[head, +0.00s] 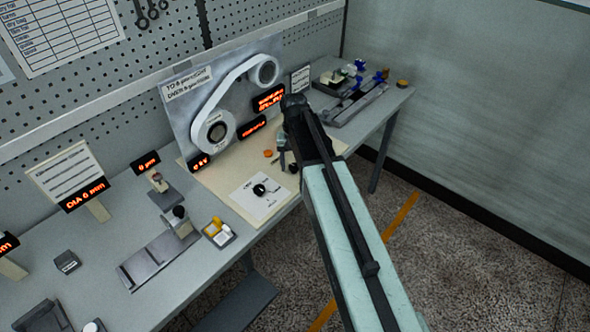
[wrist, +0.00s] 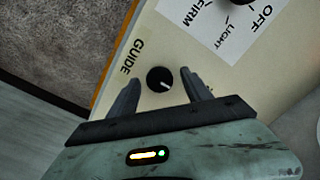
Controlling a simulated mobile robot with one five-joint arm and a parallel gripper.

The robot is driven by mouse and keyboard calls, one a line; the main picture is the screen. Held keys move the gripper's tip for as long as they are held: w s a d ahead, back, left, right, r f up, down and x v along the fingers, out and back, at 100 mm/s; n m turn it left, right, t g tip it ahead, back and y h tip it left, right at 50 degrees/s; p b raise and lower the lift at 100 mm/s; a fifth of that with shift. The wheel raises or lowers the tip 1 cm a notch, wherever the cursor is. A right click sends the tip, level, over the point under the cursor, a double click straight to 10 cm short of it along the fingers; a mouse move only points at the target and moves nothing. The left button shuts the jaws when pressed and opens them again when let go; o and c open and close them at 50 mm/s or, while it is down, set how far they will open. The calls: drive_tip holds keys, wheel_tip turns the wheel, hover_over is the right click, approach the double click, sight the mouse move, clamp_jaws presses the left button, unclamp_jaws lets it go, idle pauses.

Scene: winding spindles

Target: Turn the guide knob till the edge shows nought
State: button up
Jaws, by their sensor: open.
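The guide knob (wrist: 160,79) is a small round black knob with a white pointer line, next to the printed word GUIDE on a cream panel (wrist: 180,45). My gripper (wrist: 162,76) is open, with one dark finger on each side of the knob in the wrist view. Gaps show between the fingers and the knob; I cannot tell how far above the panel they are. In the head view my gripper (head: 285,158) is over the panel's right part. Lit orange readouts (head: 268,98) and (head: 252,127) stand behind; their text is too blurred to read.
A second black knob (head: 260,189) sits on a white card marked OFF, LIGHT and FIRM. A belt loop on two rollers (head: 217,131) stands on the upright board behind. An orange button (head: 267,153) is left of my gripper. Other fixtures (head: 160,258) stand along the bench.

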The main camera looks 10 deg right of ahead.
drive_tip(key=shift+r, duration=0.1)
clamp_jaws()
drive_tip(key=shift+n, duration=0.4)
drive_tip(key=n, duration=0.5)
drive_tip(key=shift+n, duration=0.3)
drive_tip(key=n, duration=0.5)
drive_tip(key=shift+n, duration=0.3)
unclamp_jaws()
